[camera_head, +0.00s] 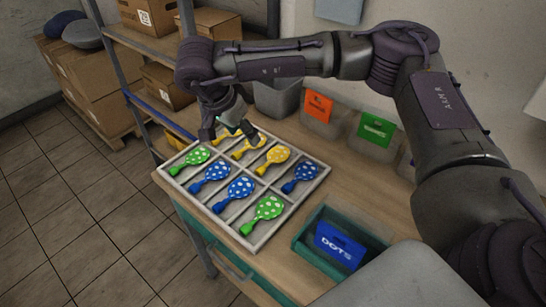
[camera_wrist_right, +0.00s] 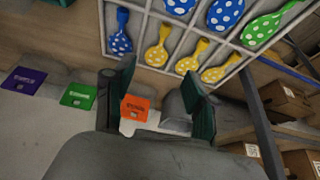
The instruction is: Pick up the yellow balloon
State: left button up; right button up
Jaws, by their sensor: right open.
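A divided tray (camera_head: 259,231) on the workbench holds several dotted balloons in separate compartments. One yellow balloon (camera_head: 275,157) lies in the back row, with another yellow balloon (camera_head: 248,146) to its left. A third yellow one is largely hidden by the gripper in the head view. In the right wrist view three yellow balloons (camera_wrist_right: 157,53) (camera_wrist_right: 191,58) (camera_wrist_right: 220,69) lie side by side beyond the fingers. My right gripper (camera_head: 229,130) is open and empty above the tray's back left part; its fingers also show in the wrist view (camera_wrist_right: 160,95). My left gripper is out of view.
Blue balloons (camera_head: 300,177) and green balloons (camera_head: 268,209) fill other compartments. A teal bin (camera_head: 311,250) with a blue DOTS card (camera_head: 340,245) stands right of the tray. Bins with orange (camera_head: 318,106) and green labels (camera_head: 376,130) line the back. Shelving with cardboard boxes (camera_head: 167,86) is at left.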

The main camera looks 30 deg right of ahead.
notch_tip(320, 180, down, 3)
jog(key=b, duration=0.3)
send_near(260, 168)
jog(key=x, duration=0.3)
jog(key=shift+s+f, duration=0.25)
jog(key=shift+f, duration=0.2)
jog(key=shift+w+d+f, duration=0.1)
jog(key=shift+d+f, duration=0.05)
jog(key=shift+f, duration=0.25)
jog(key=p+x, duration=0.1)
jog(key=x, duration=0.1)
jog(key=p+x, duration=0.1)
jog(key=x, duration=0.1)
jog(key=shift+w+d+f, duration=0.1)
jog(key=shift+w+d, duration=0.15)
jog(key=shift+d, duration=0.05)
jog(key=shift+f, duration=0.25)
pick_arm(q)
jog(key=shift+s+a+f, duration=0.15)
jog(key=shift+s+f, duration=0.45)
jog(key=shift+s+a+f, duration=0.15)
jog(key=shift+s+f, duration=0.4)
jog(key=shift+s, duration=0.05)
pick_arm(e)
jog(key=c, duration=0.8)
